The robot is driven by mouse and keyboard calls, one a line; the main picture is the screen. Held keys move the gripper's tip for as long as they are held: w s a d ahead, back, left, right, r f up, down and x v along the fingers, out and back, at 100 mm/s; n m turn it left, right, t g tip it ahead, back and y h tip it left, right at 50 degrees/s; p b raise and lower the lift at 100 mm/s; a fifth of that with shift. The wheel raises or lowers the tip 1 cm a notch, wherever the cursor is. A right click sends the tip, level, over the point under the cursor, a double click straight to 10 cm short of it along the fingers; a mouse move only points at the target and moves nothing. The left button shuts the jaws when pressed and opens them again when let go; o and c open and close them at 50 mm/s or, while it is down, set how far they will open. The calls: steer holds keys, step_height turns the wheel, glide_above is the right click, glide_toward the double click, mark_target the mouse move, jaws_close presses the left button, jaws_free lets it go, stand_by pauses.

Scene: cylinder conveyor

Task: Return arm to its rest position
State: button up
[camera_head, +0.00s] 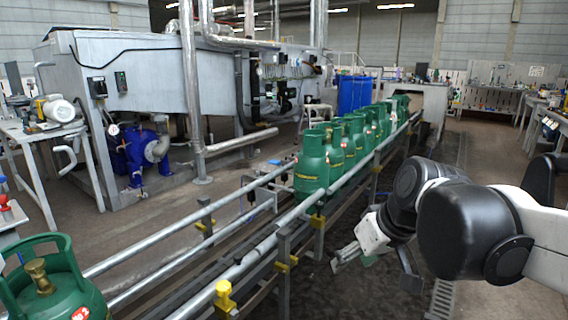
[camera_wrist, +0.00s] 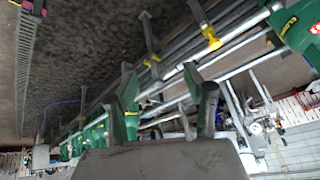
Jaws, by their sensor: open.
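My gripper (camera_head: 377,262) is at the end of my arm, right of the conveyor in the head view, over the dark floor strip and clear of the rails. In the wrist view its two fingers (camera_wrist: 165,108) stand apart with nothing held between them. The conveyor (camera_head: 262,246) runs from the front left to the back. A row of green gas cylinders (camera_head: 312,163) stands upright on it, ahead of my gripper and not touching it. The cylinders also show at the left in the wrist view (camera_wrist: 95,138).
Another green cylinder (camera_head: 50,287) stands at the near left. Yellow-capped posts (camera_head: 225,297) line the conveyor's near side. A large grey machine (camera_head: 150,75) and blue barrels (camera_head: 354,94) stand behind. Workbenches (camera_head: 510,88) are at the back right. The floor right of the conveyor looks open.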

steer(key=s+d+f+m+t+h, duration=0.1)
steer(key=s+d+f+m, duration=0.15)
steer(key=s, duration=0.35)
steer(key=s+d+f+m+t+h, duration=0.1)
steer(key=s+d+f+h, duration=0.1)
steer(key=s+d+f, duration=0.3)
step_height(320, 180, up, 20)
steer(key=s+a+p, duration=0.1)
steer(key=p, duration=1.6)
steer(key=shift+a+p, duration=0.2)
steer(key=shift+p, duration=0.1)
steer(key=shift+s+f, duration=0.1)
stand_by(1.1)
